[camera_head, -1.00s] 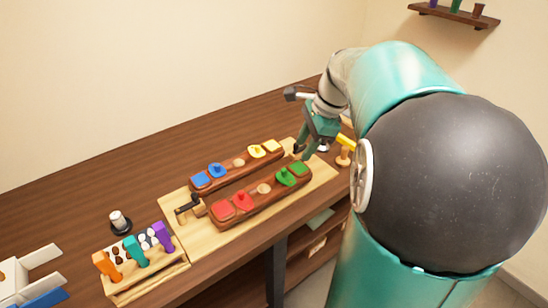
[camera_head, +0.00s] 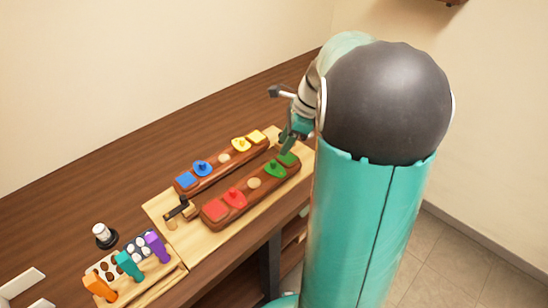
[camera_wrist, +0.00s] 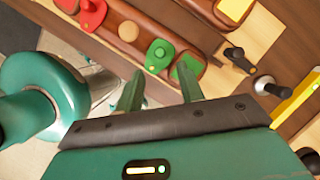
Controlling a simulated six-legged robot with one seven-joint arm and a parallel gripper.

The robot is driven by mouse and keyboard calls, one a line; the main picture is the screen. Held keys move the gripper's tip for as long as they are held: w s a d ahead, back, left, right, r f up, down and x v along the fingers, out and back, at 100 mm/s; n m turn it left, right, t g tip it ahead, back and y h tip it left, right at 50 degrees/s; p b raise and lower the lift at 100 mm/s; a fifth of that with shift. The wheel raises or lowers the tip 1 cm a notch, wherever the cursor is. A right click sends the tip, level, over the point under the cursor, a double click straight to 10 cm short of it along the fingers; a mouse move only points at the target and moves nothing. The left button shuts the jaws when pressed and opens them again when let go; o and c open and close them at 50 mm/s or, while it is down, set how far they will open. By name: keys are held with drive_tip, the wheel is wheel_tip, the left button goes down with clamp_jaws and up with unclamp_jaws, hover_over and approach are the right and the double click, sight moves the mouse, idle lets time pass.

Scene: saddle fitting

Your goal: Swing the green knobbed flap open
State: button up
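The green knobbed flap (camera_head: 275,169) lies flat on the near dark wooden block (camera_head: 246,198), beside a green square (camera_head: 289,160) at the block's right end. In the wrist view the flap (camera_wrist: 159,57) shows a rounded plate with a knob, just beyond my fingertips, and the green square (camera_wrist: 188,68) is to its right. My gripper (camera_wrist: 161,68) is open and empty, one finger on either side of the gap below the flap. In the head view my gripper (camera_head: 286,146) is just above and behind the block's green end. Contact with the flap cannot be told.
The same block carries a red knobbed flap (camera_head: 235,198). A parallel block behind has blue (camera_head: 202,168) and yellow (camera_head: 241,144) flaps. A dark-handled latch (camera_head: 181,208) stands at the board's left. A rack with colored clips (camera_head: 128,264) is further left. The back table is clear.

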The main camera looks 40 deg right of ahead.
sight(273, 161)
drive_tip(key=x, duration=0.7)
drive_tip(key=shift+f, duration=0.2)
drive_tip(key=shift+a, duration=0.1)
clamp_jaws()
